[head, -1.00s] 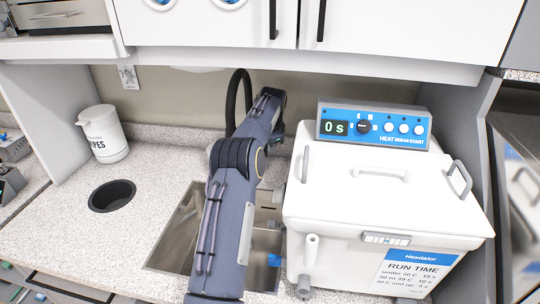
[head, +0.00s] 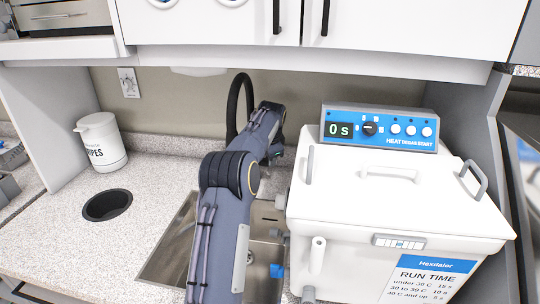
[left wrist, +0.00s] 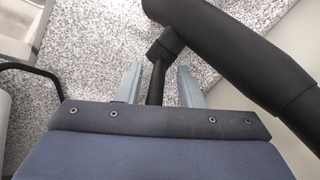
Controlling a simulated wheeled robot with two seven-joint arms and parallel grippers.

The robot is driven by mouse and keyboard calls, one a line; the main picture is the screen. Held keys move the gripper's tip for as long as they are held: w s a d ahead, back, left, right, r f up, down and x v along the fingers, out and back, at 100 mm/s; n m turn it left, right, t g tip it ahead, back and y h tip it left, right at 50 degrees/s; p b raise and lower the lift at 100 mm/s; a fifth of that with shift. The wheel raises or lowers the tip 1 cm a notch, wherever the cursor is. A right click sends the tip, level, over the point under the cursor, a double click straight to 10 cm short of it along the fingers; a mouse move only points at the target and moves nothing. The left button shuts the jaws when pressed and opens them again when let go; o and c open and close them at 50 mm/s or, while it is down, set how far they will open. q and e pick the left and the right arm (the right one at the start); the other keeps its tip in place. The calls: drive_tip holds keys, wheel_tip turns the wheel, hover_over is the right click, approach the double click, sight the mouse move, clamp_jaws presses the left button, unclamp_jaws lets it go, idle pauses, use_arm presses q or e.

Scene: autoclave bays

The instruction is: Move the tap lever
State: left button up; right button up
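The black tap arches up behind the sink in the head view (head: 238,100); its thick spout (left wrist: 245,55) crosses the upper right of the left wrist view. The thin black tap lever (left wrist: 156,84) stands between the two grey fingers of my left gripper (left wrist: 160,70). The fingers are apart, with a gap on each side of the lever, so the gripper is open around it. In the head view my left arm reaches over the sink toward the tap and hides the lever and fingertips. My right gripper is not in view.
A steel sink (head: 165,254) lies under my left arm. A white heating bath (head: 345,185) stands close on the right, its display reading 0 s. A white wipes tub (head: 102,145) and a round black counter hole (head: 107,205) are left. Cabinets (head: 400,25) hang above.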

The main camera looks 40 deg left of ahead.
use_arm(q)
drive_tip(key=shift+d+r, duration=0.1)
drive_tip(key=shift+r, duration=0.05)
drive_tip(key=shift+r, duration=0.35)
drive_tip(key=v, duration=0.6)
drive_tip(key=shift+s+d+r, duration=0.2)
drive_tip(key=shift+r, duration=0.15)
